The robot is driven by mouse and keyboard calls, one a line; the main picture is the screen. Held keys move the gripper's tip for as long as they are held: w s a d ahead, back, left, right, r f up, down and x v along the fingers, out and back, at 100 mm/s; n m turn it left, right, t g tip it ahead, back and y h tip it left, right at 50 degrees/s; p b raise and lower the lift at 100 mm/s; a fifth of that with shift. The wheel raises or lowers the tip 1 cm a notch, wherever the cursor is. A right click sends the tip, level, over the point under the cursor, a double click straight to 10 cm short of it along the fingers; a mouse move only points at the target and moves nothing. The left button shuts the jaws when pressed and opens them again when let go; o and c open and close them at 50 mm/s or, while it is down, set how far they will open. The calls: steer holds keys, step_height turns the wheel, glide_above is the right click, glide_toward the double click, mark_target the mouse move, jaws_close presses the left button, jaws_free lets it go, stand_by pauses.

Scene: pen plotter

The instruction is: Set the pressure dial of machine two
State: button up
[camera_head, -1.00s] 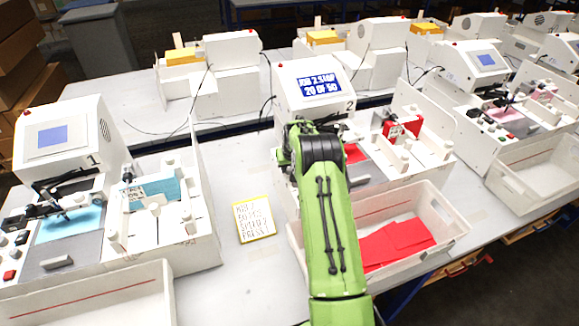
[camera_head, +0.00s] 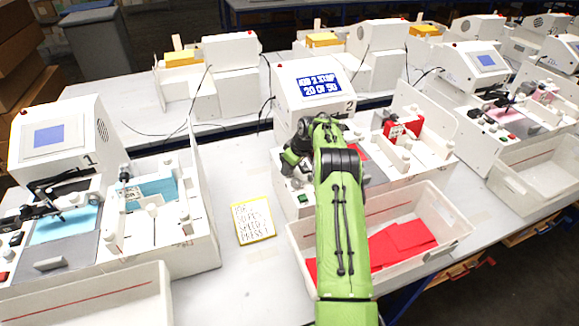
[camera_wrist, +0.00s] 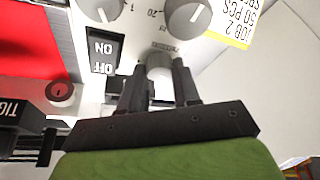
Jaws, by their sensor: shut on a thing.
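Machine two (camera_head: 345,90) stands mid-picture in the head view; its blue screen reads like "JOB 2 STOP 20 OF 50". My gripper is over its front left control panel and mostly hidden by my wrist in the head view. In the wrist view, which shows the panel upside down, my gripper (camera_wrist: 158,82) has its two black fingers on either side of a small grey knob (camera_wrist: 160,66) and is shut on it. The small label by the knob is unreadable. Two larger grey dials (camera_wrist: 187,16) (camera_wrist: 98,8) sit beyond it. A yellow-edged note (camera_head: 253,220) lies left of the machine.
An ON/OFF rocker switch (camera_wrist: 104,52) and a round red-marked button (camera_wrist: 61,92) are close by the fingers. A white bin (camera_head: 455,228) with red sheets stands in front of machine two.

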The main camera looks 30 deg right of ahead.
steer(key=shift+n+y, duration=0.3)
steer(key=shift+n, duration=0.4)
steer(key=shift+p, duration=0.3)
steer(key=o, duration=1.1)
steer(key=shift+c, duration=0.2)
steer(key=v, duration=1.5)
steer(key=shift+d+r, duration=0.15)
steer(key=shift+r, duration=0.3)
steer(key=shift+w, duration=0.1)
